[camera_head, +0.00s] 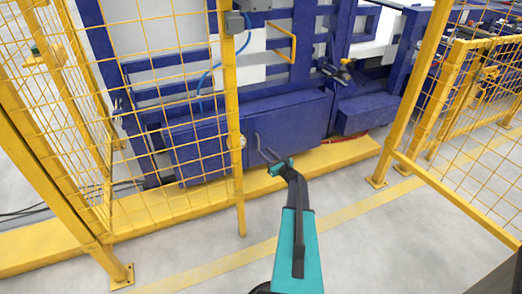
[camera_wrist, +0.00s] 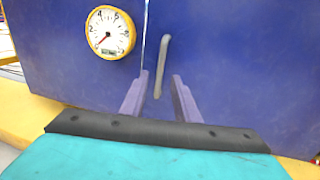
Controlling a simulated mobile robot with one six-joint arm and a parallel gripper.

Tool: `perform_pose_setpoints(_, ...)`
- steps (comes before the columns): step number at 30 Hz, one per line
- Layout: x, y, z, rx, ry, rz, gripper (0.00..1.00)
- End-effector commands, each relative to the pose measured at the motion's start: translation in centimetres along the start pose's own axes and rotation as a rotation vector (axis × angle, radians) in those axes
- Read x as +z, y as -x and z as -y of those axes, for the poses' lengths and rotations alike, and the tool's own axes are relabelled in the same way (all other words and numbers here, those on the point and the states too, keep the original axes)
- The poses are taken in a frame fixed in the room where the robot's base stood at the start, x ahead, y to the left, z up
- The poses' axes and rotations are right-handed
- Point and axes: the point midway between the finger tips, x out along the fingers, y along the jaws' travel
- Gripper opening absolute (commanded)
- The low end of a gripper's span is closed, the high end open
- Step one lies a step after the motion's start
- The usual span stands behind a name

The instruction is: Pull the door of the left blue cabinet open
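The left blue cabinet (camera_head: 300,113) stands low behind the yellow fence post, and its front looks shut. In the wrist view, a thin pale seam runs down the blue front (camera_wrist: 240,60). A grey bar handle (camera_wrist: 163,60) stands upright and slightly tilted just right of that seam. My gripper (camera_wrist: 160,77) is open, its two fingers on either side of the handle's lower end in the picture. I cannot tell whether they reach around it in depth. In the head view my gripper (camera_head: 265,152) is in front of the cabinet, close to the door.
A yellow-rimmed gauge (camera_wrist: 110,32) sits left of the seam. A yellow mesh fence (camera_head: 180,90) and its post (camera_head: 233,100) stand left of my arm. Another blue box (camera_head: 365,114) is to the right. A yellow floor beam (camera_head: 335,154) runs below the cabinet. Bare floor lies right of my arm.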

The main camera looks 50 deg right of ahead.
Motion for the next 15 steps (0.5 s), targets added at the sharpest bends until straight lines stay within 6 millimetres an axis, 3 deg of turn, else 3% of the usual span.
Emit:
perform_pose_setpoints(6, -0.1, -3.1, 0.1, 0.000, -0.001, 0.001, 0.28)
perform_pose_setpoints(15, 0.0, -4.9, 0.1, -0.001, 0.000, 0.001, 0.28)
